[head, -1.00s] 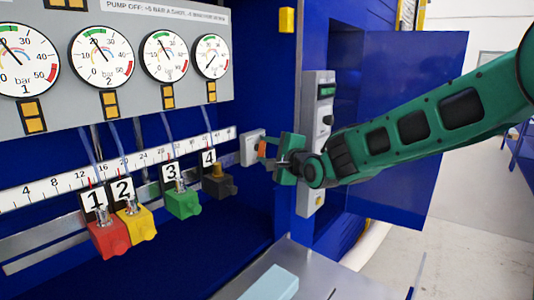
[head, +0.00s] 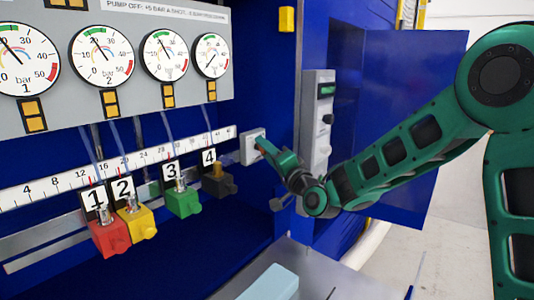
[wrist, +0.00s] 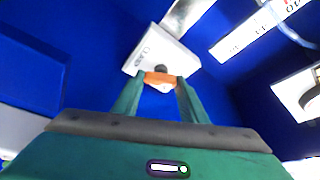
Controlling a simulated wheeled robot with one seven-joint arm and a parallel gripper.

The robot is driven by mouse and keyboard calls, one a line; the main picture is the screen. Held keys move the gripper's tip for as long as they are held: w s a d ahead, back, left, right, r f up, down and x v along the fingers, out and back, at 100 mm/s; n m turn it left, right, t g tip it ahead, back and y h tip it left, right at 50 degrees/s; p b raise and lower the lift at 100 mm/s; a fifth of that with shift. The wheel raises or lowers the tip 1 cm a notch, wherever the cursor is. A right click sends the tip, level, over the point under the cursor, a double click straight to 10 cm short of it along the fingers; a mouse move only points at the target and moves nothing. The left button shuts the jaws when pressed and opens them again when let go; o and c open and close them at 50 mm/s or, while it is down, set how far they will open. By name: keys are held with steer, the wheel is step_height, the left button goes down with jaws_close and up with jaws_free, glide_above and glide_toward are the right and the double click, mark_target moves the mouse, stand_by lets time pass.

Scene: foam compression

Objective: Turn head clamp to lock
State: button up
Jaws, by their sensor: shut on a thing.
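The head clamp is a white box (head: 253,148) on the blue back wall, at the right end of the ruler strip. In the wrist view the box (wrist: 163,52) has dark lettering, partly readable as "CLAMP". An orange handle (wrist: 160,78) sits at its front on a dark pivot. My gripper (wrist: 158,88) is shut on this handle, with the green fingers on either side of it. In the head view my gripper (head: 264,145) reaches the box from the lower right and hides most of the handle.
A grey panel (head: 318,92) with a green display and knobs stands close behind my wrist. An open blue door (head: 415,75) is behind the arm. Red (head: 110,238), yellow, green (head: 184,203) and black blocks hang at left. A light blue block (head: 272,284) lies below.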

steer(key=shift+o, duration=0.2)
steer(key=shift+f+n+y, duration=0.2)
steer(key=shift+n+y, duration=0.1)
steer(key=shift+n, duration=0.55)
steer(key=shift+f+n+y, duration=0.15)
steer(key=shift+n+y, duration=0.15)
steer(key=shift+n, duration=0.95)
steer(key=o, duration=1)
steer(key=shift+w, duration=0.1)
steer(key=shift+o, duration=0.2)
steer(key=shift+r, duration=0.15)
steer(key=shift+f+v, duration=0.2)
steer(key=shift+v, duration=2.9)
steer(key=shift+s+d, duration=0.35)
steer(key=shift+s, duration=0.1)
